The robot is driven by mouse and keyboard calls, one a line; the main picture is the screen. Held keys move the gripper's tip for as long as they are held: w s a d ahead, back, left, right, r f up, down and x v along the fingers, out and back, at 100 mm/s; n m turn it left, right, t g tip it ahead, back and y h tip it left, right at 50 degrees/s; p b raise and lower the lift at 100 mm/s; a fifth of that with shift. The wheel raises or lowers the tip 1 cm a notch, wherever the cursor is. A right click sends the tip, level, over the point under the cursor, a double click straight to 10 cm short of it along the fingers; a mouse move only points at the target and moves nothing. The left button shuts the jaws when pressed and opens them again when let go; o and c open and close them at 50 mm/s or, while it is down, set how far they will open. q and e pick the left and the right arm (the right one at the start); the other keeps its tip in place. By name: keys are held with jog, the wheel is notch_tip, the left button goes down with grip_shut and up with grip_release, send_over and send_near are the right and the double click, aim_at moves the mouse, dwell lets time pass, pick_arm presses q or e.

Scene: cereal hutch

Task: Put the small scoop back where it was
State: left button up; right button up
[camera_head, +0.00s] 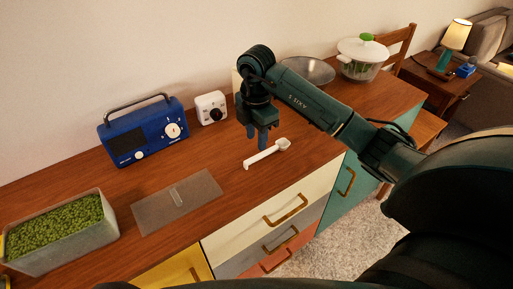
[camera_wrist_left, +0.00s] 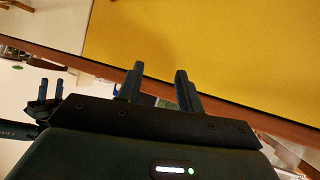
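The small white scoop (camera_head: 269,153) lies on the wooden counter in the head view, its bowl to the right and its handle to the lower left. My right gripper (camera_head: 262,140) points down just above the scoop's handle; I cannot tell whether its fingertips touch it. In the left wrist view my right gripper (camera_wrist_left: 51,90) shows small at the left edge, with a gap between its fingers. My left gripper (camera_wrist_left: 159,80) is open and empty there, in front of a yellow surface. It is not in the head view.
Handled drawers (camera_head: 255,232) line the front.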

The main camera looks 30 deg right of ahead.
notch_tip(320, 180, up, 6)
jog(key=shift+f, duration=0.15)
dwell(0.5)
